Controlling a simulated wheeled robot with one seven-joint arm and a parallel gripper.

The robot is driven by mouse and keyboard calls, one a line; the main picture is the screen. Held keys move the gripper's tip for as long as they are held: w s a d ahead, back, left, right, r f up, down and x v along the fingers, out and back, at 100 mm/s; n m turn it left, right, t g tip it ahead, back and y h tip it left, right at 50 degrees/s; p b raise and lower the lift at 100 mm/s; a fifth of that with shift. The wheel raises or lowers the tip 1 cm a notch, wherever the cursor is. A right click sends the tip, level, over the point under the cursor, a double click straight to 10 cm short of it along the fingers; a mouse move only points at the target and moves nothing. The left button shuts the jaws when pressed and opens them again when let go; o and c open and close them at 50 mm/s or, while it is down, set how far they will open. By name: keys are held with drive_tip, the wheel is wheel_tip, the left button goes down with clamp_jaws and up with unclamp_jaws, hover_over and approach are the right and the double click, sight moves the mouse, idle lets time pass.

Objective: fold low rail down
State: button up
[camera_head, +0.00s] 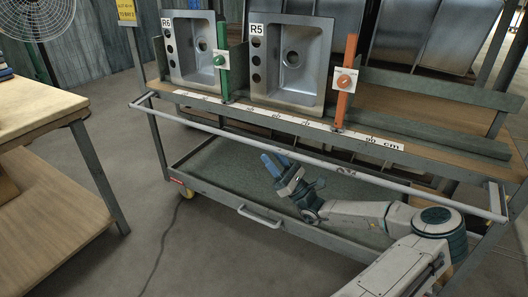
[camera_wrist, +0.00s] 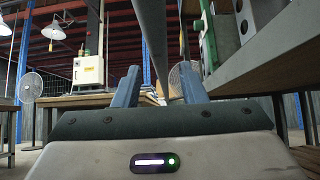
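The low rail (camera_head: 215,128) is a long grey bar along the front of the rack, held out ahead of the shelf edge by short end brackets. My gripper (camera_head: 272,161) is just below the rail, left of its middle, with its blue fingers pointing up. In the wrist view, the rail (camera_wrist: 152,35) runs from the top edge down between the two blue fingers of my gripper (camera_wrist: 158,85). The fingers are apart, with a gap on either side of the rail. I cannot tell whether the rail lies between the fingertips or just beyond them.
Above the rail is a shelf with two steel sinks (camera_head: 190,50) (camera_head: 288,60), a green post (camera_head: 222,62) and an orange post (camera_head: 345,80). A lower tray (camera_head: 215,165) with a handle (camera_head: 258,215) lies below. A wooden table (camera_head: 35,105) stands left, with free floor between.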

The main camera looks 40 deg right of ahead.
sight(264, 144)
drive_tip(key=shift+b+x, duration=0.5)
drive_tip(key=shift+x, duration=1.65)
drive_tip(key=shift+d, duration=0.1)
